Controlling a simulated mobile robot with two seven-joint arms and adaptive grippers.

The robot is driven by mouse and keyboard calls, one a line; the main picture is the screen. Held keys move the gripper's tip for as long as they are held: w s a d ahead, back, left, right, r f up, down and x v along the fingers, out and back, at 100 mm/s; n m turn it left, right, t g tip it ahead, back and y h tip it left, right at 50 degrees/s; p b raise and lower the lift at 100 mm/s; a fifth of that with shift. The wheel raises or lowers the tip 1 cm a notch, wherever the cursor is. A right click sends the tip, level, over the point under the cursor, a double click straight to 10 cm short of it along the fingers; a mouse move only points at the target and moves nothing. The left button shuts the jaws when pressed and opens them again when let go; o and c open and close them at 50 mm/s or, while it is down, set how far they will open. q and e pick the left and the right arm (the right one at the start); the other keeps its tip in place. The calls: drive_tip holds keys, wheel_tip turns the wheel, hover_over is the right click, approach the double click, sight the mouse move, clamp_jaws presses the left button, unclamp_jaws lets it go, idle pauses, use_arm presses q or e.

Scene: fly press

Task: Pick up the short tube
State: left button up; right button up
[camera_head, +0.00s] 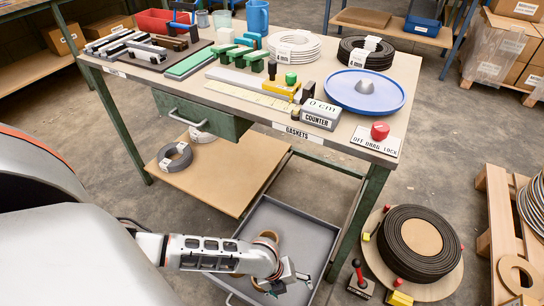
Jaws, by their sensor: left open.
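A brown cardboard ring (268,237), which looks like the end of a short tube, shows in the grey tray (318,228) below the workbench. My left wrist hides much of it. Another brown edge (257,284) shows just below the wrist; I cannot tell if it is the same piece. My left arm reaches in from the lower left, and my left gripper (289,284) is open over the near part of the tray, its fingers small and partly hidden. I cannot tell whether it touches the cardboard. My right gripper is not in view.
The workbench (235,122), crowded with parts, stands above and behind the tray, its green leg (358,222) to the tray's right. A large dark coil (418,245) lies on the floor at right, near a red-knobbed lever (360,279). A pallet (497,215) stands farther right.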

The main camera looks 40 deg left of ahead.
use_arm(q)
drive_tip(key=a+f+m+g+y+b, duration=0.1)
drive_tip(key=a+f+m, duration=0.1)
drive_tip(key=a+f, duration=0.1)
drive_tip(key=a+f+m+g+y+b, duration=0.1)
drive_tip(key=a+f+m, duration=0.1)
drive_tip(key=a, duration=0.4)
drive_tip(key=a+f+m+y+b, duration=0.1)
drive_tip(key=a+f+m, duration=0.1)
drive_tip(key=a+f, duration=0.1)
drive_tip(key=shift+a+f+g, duration=0.4)
drive_tip(key=shift+a, duration=0.35)
drive_tip(key=f+b, duration=0.3)
drive_tip(key=f, duration=0.2)
drive_tip(key=shift+d+f, duration=0.15)
drive_tip(key=shift+d, duration=0.05)
drive_tip(key=shift+w+f, duration=0.1)
drive_tip(key=shift+f, duration=0.05)
drive_tip(key=shift+w, duration=0.3)
drive_tip(key=c, duration=1.1)
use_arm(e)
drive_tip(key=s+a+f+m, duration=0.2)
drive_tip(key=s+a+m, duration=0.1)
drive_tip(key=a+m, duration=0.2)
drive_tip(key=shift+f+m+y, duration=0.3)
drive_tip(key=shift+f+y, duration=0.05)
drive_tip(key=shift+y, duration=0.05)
